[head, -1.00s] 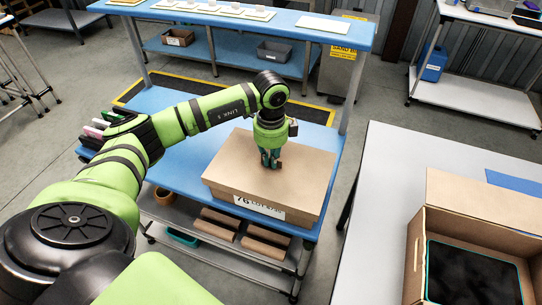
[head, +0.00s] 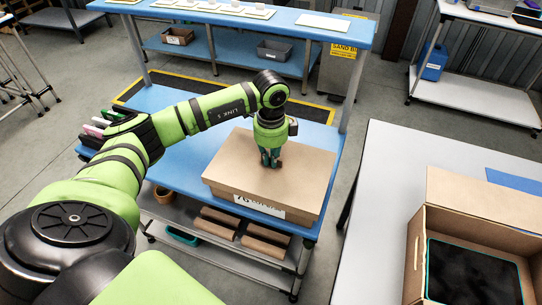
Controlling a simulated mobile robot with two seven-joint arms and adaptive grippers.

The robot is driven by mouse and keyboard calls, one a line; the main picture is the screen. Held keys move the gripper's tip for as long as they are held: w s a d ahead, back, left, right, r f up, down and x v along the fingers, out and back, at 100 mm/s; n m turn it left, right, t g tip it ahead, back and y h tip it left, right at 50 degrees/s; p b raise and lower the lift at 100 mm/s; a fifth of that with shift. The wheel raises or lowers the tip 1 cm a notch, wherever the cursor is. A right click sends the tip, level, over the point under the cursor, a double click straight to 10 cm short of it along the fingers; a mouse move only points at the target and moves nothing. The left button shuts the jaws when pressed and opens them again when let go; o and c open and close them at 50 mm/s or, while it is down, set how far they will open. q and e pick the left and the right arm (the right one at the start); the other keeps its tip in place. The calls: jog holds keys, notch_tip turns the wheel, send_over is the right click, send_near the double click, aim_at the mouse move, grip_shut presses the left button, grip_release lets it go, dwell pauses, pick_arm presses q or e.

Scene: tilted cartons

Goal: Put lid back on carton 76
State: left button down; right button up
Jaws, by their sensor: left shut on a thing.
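Carton 76 (head: 260,207) stands on the blue workbench, with a white printed label on its front side. The brown lid (head: 300,170) lies flat over the carton's top and hides the inside. The lid's front edge cuts across the upper part of the label. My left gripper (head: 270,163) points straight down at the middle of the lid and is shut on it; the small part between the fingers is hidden. My right gripper is not in view.
An open carton (head: 474,190) with a dark content stands on the grey table (head: 385,180) at right. Brown rolls (head: 263,247) lie underneath.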

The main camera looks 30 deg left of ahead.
pick_arm(q)
jog(key=c, duration=1.3)
grip_release()
jog(key=shift+o, duration=0.2)
notch_tip(320, 180, up, 19)
jog(key=p, duration=0.5)
jog(key=shift+p, duration=0.3)
